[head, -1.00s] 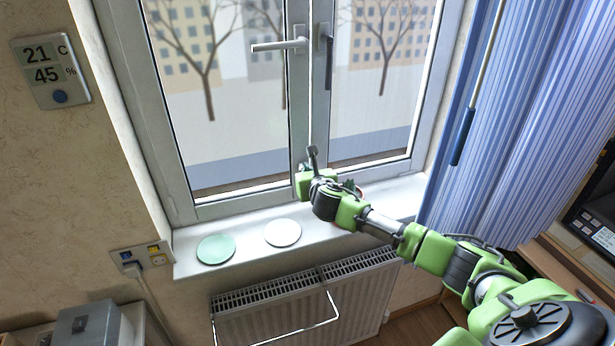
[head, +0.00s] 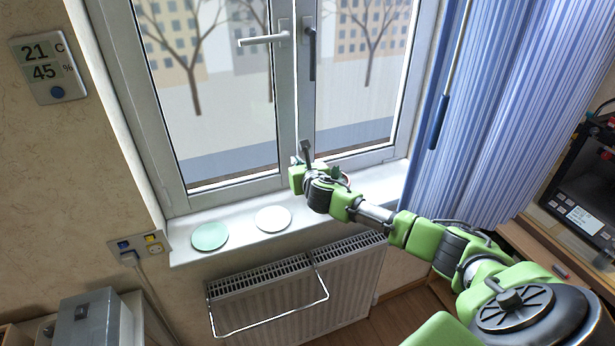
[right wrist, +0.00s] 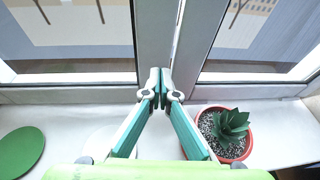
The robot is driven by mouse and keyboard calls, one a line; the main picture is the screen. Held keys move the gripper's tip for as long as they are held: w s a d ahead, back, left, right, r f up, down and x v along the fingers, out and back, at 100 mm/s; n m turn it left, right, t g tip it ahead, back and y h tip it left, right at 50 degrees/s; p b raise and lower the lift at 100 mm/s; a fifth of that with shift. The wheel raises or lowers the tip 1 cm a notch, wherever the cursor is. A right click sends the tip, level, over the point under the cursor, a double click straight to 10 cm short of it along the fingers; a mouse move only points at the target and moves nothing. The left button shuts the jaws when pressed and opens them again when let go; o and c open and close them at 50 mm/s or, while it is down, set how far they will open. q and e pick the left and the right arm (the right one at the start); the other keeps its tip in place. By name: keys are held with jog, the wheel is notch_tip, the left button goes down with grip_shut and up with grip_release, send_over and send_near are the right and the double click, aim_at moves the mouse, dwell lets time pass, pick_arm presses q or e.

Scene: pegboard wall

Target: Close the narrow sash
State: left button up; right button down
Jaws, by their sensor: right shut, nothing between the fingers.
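The window has a wider left sash (head: 183,201) and a narrow right sash (head: 372,157), both with grey frames. The narrow sash has a dark handle (head: 310,50) hanging down; the wide sash has a light handle (head: 265,39) lying level. A thin bright line runs between the two sashes; I cannot tell if the narrow sash sits fully flush. My right gripper (head: 305,150) is shut and empty at the bottom of the meeting stiles. In the right wrist view its fingertips (right wrist: 160,82) are together in front of the seam, perhaps touching it. My left gripper is out of view.
The sill holds a green disc (head: 209,236), a white disc (head: 273,218) and a potted succulent (right wrist: 228,128) just right of my fingers. A radiator (head: 300,290) with a rail is below. A blue curtain (head: 500,110) hangs at the right.

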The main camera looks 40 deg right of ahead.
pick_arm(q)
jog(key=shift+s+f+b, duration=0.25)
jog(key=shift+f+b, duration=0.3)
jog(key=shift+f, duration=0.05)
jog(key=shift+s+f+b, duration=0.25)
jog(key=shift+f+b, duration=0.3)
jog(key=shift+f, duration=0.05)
pick_arm(e)
jog(key=v, duration=1)
jog(key=shift+d, duration=0.4)
jog(key=shift+s+a+f, duration=0.1)
jog(key=shift+s, duration=0.1)
